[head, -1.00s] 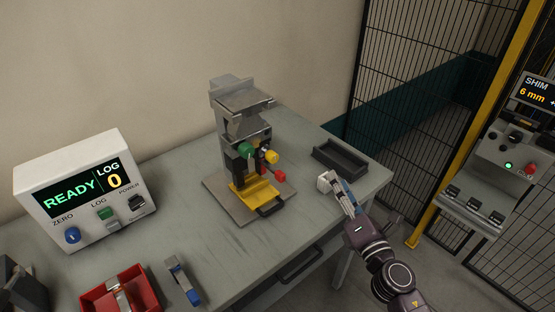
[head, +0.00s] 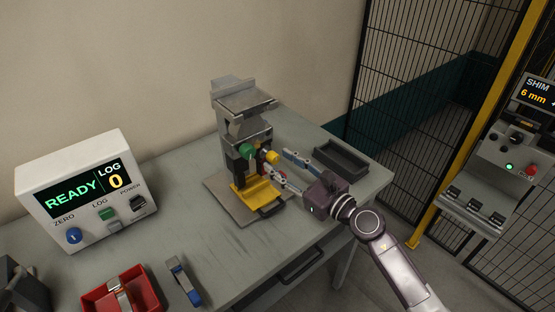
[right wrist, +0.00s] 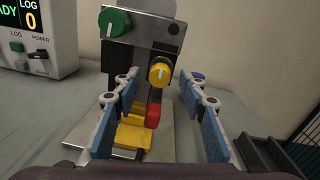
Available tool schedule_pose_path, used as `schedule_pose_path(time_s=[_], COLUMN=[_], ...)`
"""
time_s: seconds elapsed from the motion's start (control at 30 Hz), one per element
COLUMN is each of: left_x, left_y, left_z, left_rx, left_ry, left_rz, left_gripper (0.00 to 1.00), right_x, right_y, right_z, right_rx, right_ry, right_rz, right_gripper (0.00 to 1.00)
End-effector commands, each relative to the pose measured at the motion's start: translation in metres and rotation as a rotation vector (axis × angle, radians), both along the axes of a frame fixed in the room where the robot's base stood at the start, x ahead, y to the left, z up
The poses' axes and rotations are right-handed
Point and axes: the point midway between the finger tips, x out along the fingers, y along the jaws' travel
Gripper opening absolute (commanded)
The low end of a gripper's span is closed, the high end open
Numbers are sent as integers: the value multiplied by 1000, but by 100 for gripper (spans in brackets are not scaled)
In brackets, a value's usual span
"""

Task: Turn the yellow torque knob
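The yellow torque knob (head: 272,157) is on the right of the grey clamp machine (head: 243,103), beside a green knob (head: 247,150). In the right wrist view the yellow knob (right wrist: 160,72), with a white mark line pointing up, lies ahead, between the lines of the two fingers. My right gripper (head: 281,168) is open, its blue-padded fingers spread and pointing at the knob. The right wrist view also shows the open gripper (right wrist: 157,88). No contact with the knob shows.
A red knob (right wrist: 153,115) sits just below the yellow one, above a yellow tray (head: 256,193). A dark open tray (head: 341,158) is right of the gripper. A READY display box (head: 85,188) and red bin (head: 121,291) stand at left.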

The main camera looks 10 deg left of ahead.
Motion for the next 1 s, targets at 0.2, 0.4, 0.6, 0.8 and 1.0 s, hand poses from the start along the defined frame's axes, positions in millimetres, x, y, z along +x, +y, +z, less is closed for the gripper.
schedule_pose_path(time_s=[0.2, 0.4, 0.6, 0.8, 1.0], left_x=[0, 0, 0, 0, 0], left_y=[0, 0, 0, 0, 0], left_z=[0, 0, 0, 0, 0], left_rx=[0, 0, 0, 0, 0], left_ry=[0, 0, 0, 0, -1], left_rz=[-1, -1, -1, 0, 0], left_gripper=[40, 40, 40, 40, 40], right_x=[10, 11, 11, 11, 11], right_y=[14, 15, 15, 15, 15], right_z=[0, 0, 0, 0, 0], right_rx=[1, 1, 1, 1, 3], right_ry=[1, 1, 2, 1, 4], right_rz=[-1, -1, -1, -2, -2], right_gripper=[39, 39, 29, 7, 0])
